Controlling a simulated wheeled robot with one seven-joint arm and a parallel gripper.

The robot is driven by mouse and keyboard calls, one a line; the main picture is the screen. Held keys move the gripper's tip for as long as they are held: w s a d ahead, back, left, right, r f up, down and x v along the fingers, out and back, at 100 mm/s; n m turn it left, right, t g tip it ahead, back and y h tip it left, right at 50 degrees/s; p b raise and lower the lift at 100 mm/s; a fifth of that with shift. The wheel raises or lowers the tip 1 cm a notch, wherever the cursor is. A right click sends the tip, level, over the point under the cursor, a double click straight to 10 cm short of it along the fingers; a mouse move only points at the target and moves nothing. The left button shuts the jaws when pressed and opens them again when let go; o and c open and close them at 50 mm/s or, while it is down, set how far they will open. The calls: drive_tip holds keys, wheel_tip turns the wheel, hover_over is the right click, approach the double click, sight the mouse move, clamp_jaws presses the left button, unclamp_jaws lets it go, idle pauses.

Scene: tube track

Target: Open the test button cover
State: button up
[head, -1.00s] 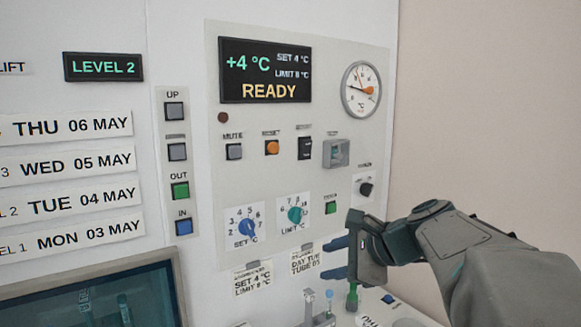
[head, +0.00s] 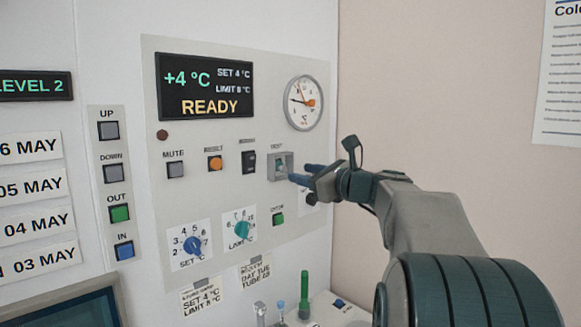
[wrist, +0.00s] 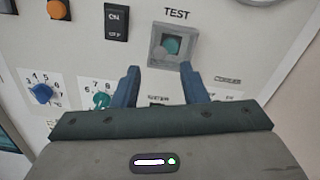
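The test button cover (head: 281,166) is a grey square frame with a clear window on the panel, under the TEST label. A teal button shows through it in the wrist view (wrist: 171,47), and the cover looks shut. My gripper (head: 303,173) is just right of the cover in the head view. In the wrist view my gripper (wrist: 160,76) has its two blue fingers spread apart with nothing between them. The cover lies just beyond the fingertips there. I cannot tell whether a finger touches it.
The black ON/OFF switch (head: 249,162) and orange button (head: 215,163) sit left of the cover. The dial gauge (head: 303,102) is above. Knobs (head: 240,229) and a small green button (head: 278,219) are below.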

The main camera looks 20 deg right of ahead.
sight(285, 169)
drive_tip(key=p+x, duration=0.1)
drive_tip(key=x, duration=0.4)
drive_tip(key=shift+w+a, duration=0.1)
drive_tip(key=shift+w, duration=0.05)
clamp_jaws()
